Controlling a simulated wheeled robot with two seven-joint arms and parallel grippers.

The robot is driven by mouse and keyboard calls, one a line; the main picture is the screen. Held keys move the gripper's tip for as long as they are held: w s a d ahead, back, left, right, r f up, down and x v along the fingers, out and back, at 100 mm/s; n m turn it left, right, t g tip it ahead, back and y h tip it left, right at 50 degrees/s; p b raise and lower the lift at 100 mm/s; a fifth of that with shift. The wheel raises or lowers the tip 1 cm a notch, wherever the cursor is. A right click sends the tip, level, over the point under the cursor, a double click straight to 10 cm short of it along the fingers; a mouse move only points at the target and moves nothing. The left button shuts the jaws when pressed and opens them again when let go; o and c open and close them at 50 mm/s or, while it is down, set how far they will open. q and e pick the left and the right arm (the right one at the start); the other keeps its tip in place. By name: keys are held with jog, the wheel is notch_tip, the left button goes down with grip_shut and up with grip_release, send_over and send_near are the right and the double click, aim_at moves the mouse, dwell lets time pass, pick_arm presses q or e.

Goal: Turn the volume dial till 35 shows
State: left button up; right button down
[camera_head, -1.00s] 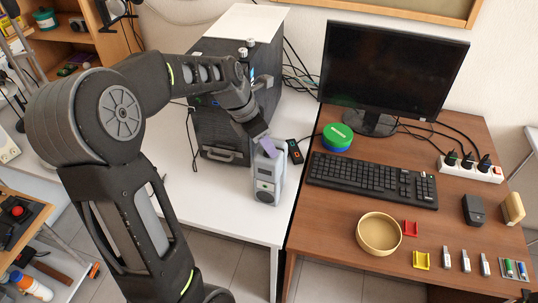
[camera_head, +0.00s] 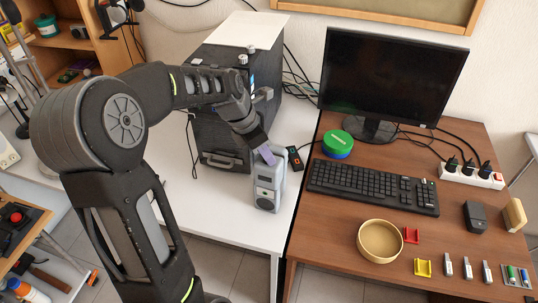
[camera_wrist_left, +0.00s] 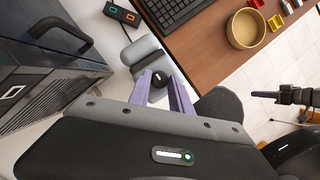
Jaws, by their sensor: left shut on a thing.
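The grey speaker-like box (camera_head: 268,187) stands upright near the right edge of the white desk. Its front has a round dark speaker and a small panel too small to read, so no number can be made out. The black dial (camera_wrist_left: 159,79) is on its top, seen in the left wrist view. My left gripper (camera_head: 267,154) reaches down onto the top of the box. In the left wrist view its purple fingers (camera_wrist_left: 162,88) are shut on the dial, one on each side. My right gripper (camera_wrist_left: 268,95) shows at the right of that view; its jaw opening is unclear.
A black computer tower (camera_head: 232,105) stands close behind the box. A small dark device with coloured buttons (camera_head: 295,158) lies just right of the box. The keyboard (camera_head: 372,187) and yellow bowl (camera_head: 380,241) are on the brown desk. The white desk's front is clear.

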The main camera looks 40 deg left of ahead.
pick_arm(q)
jog(key=m, duration=0.2)
jog(key=m+g+h+p, duration=0.1)
jog(key=m, duration=0.2)
jog(key=shift+w+a+h, duration=0.15)
jog(key=shift+h, duration=0.15)
jog(key=shift+w+m+g+h+p, duration=0.15)
jog(key=shift+m+g+p, duration=0.35)
jog(key=shift+m, duration=0.45)
jog(key=shift+s+m+g+h+p, duration=0.15)
jog(key=shift+m+g+p, duration=0.15)
jog(key=shift+m+p, duration=0.5)
jog(key=shift+w+m, duration=0.15)
jog(key=shift+m, duration=0.5)
jog(key=shift+m+g, duration=0.3)
